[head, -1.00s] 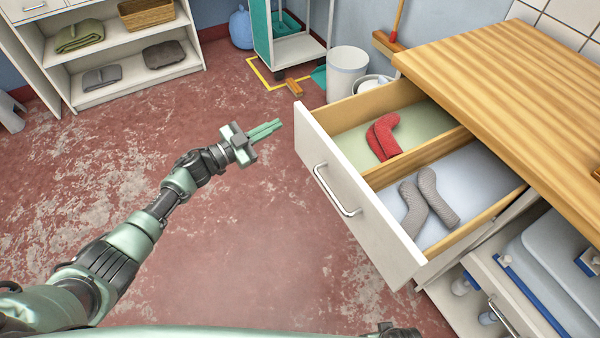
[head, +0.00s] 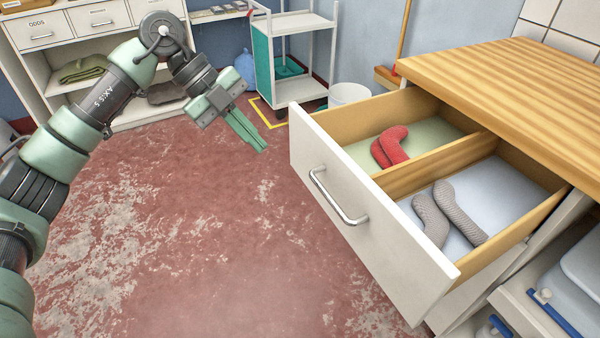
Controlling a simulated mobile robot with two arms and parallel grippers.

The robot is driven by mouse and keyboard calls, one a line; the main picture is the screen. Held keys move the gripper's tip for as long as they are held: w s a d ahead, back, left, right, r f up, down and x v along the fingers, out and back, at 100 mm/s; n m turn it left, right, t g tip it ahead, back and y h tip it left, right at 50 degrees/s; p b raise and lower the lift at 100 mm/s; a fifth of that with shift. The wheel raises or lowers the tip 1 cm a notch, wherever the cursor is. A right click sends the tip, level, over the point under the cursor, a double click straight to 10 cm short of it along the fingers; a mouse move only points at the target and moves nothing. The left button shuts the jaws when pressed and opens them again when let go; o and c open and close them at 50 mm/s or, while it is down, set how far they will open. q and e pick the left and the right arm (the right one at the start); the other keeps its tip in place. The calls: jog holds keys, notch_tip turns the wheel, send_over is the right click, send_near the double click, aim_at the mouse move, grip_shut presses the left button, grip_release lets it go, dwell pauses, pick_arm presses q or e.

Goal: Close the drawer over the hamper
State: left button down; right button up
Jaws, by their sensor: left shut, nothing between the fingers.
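The white-fronted drawer (head: 385,250) stands pulled out from under the wooden worktop. Its front carries a silver bar handle (head: 338,197). A divider (head: 425,165) splits it: a red sock-like bundle (head: 389,147) lies in the far compartment, and two grey ones (head: 450,212) lie in the near compartment. My left gripper (head: 262,143) is shut and empty, in the air to the left of the drawer front, apart from it. Below the drawer, at the lower right, a partly visible pale bin with blue trim (head: 590,280) may be the hamper. My right gripper is out of view.
The wooden worktop (head: 500,85) overhangs the drawer. A white bucket (head: 349,93) and a trolley (head: 298,60) stand behind. White shelving (head: 135,108) is at the back left. The red floor before the drawer is clear.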

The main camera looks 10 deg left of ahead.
pick_arm(q)
jog(key=w+d+f+b, duration=0.2)
jog(key=d+f, duration=0.5)
jog(key=d, duration=0.2)
jog(key=shift+f, duration=0.4)
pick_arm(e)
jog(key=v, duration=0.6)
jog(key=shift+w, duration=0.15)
pick_arm(q)
jog(key=shift+w, duration=0.1)
